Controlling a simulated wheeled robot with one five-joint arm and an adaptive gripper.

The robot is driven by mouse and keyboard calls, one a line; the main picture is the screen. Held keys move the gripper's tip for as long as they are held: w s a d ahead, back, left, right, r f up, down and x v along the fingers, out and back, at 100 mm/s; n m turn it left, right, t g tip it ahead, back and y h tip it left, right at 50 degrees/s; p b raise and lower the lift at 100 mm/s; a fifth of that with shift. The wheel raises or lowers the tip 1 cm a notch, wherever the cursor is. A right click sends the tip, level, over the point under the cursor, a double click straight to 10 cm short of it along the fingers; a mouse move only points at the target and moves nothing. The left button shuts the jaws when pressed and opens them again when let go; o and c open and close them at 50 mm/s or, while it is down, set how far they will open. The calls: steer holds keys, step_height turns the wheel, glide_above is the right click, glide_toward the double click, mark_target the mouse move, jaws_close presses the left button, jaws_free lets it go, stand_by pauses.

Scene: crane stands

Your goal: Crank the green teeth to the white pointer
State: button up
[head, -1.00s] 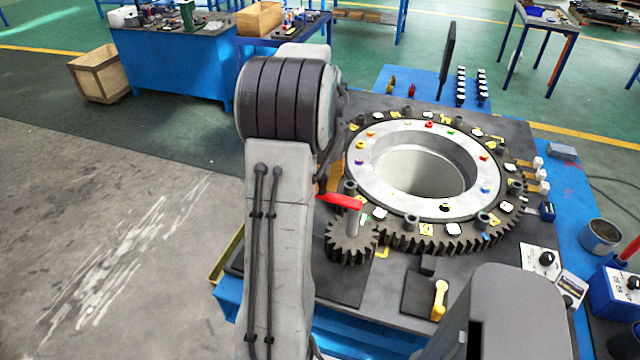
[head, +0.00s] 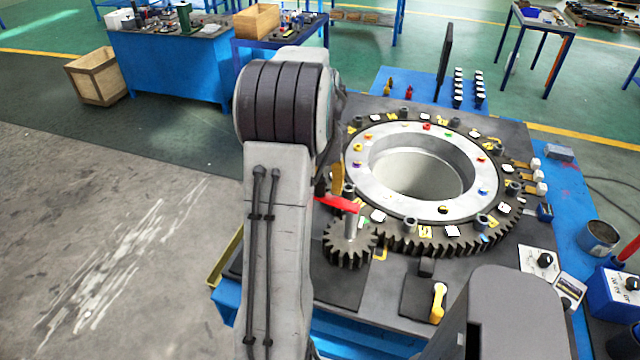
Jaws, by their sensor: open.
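The large dark toothed ring (head: 400,243) lies flat around a pale inner ring (head: 375,190) with small coloured dots. It meshes with a small dark pinion (head: 349,247) at its front left. A red crank arm (head: 338,203) sits on the pinion's post and points left. A tan upright piece (head: 337,177) stands by it. My gripper (head: 322,184) is by the crank's left end, mostly hidden behind my arm; only a dark sliver shows. I cannot make out green teeth clearly. White-ended pieces (head: 538,176) stand at the ring's right edge; which is the white pointer I cannot tell.
A dark upright panel (head: 445,65) is behind. Open floor (head: 110,230) lies left.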

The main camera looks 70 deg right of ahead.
step_height(320, 180, up, 12)
stand_by(0.8)
